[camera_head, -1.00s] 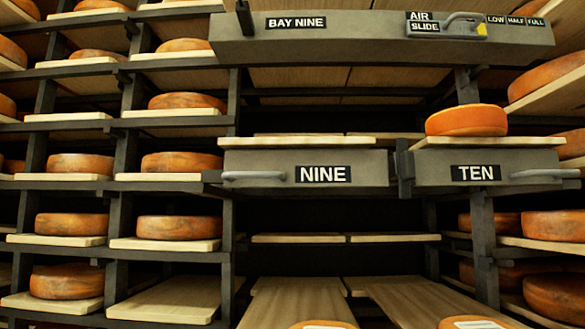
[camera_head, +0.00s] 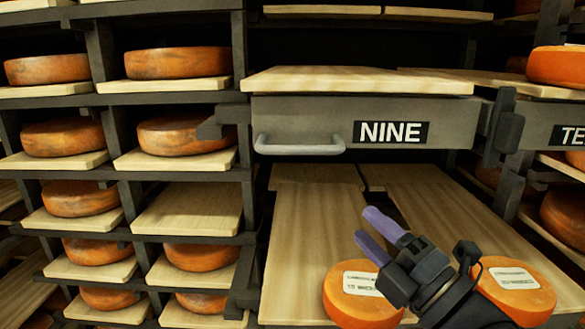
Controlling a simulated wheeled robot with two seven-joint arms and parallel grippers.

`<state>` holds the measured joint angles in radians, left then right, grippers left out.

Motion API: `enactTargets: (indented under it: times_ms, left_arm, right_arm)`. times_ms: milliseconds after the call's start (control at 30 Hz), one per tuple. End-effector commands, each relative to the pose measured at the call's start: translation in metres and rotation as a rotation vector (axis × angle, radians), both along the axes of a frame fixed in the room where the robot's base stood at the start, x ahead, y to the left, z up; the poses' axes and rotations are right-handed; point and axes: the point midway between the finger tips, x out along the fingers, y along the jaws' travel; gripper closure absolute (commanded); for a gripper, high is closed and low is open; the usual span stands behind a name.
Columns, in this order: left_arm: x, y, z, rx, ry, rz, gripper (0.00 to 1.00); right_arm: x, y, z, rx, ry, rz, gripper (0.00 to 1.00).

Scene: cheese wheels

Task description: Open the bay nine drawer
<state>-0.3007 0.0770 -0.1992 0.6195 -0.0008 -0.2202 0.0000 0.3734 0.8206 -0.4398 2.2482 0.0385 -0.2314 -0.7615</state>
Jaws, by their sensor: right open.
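The bay nine drawer (camera_head: 460,122) has a grey front with a black NINE label (camera_head: 391,133). Its bar handle (camera_head: 299,150) is on the left part of the front. The front stands about level with the ten drawer (camera_head: 543,128) to its right, so it looks closed. A bare wooden board (camera_head: 360,80) lies on top of it. My right gripper (camera_head: 377,234) is below and right of the handle, apart from it. Its two purple fingers are spread, with nothing between them, and point up and left. My left gripper is not in view.
Two labelled cheese wheels (camera_head: 362,303) (camera_head: 515,285) sit low at the front, beside and behind my gripper. Bare wooden boards (camera_head: 314,230) lie under the drawer. Shelves of cheese wheels (camera_head: 184,136) stand at left. A dark bracket (camera_head: 503,128) divides nine from ten.

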Motion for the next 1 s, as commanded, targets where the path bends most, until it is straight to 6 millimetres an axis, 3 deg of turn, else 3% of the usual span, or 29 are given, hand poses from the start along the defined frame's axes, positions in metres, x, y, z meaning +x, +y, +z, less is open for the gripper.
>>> enactTargets:
  times_ms: [33, 100, 200, 400, 667, 1000]
  left_arm:
    - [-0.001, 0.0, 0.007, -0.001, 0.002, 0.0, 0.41]
    - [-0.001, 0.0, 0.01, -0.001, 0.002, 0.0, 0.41]
    - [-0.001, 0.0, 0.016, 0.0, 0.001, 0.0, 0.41]
    - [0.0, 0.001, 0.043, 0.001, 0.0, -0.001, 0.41]
    - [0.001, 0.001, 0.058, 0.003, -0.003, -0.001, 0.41]
    - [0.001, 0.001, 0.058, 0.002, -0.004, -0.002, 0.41]
  right_arm:
    - [-0.01, 0.005, 0.028, -0.067, -0.115, 0.037, 0.48]
    - [-0.024, 0.012, 0.05, -0.134, -0.238, 0.08, 0.48]
    - [-0.027, 0.02, 0.064, -0.165, -0.302, 0.1, 0.48]
    - [0.0, 0.053, 0.085, -0.163, -0.301, 0.102, 0.48]
    - [0.025, 0.081, 0.095, -0.163, -0.295, 0.099, 0.48]
    - [0.028, 0.085, 0.094, -0.163, -0.293, 0.098, 0.5]
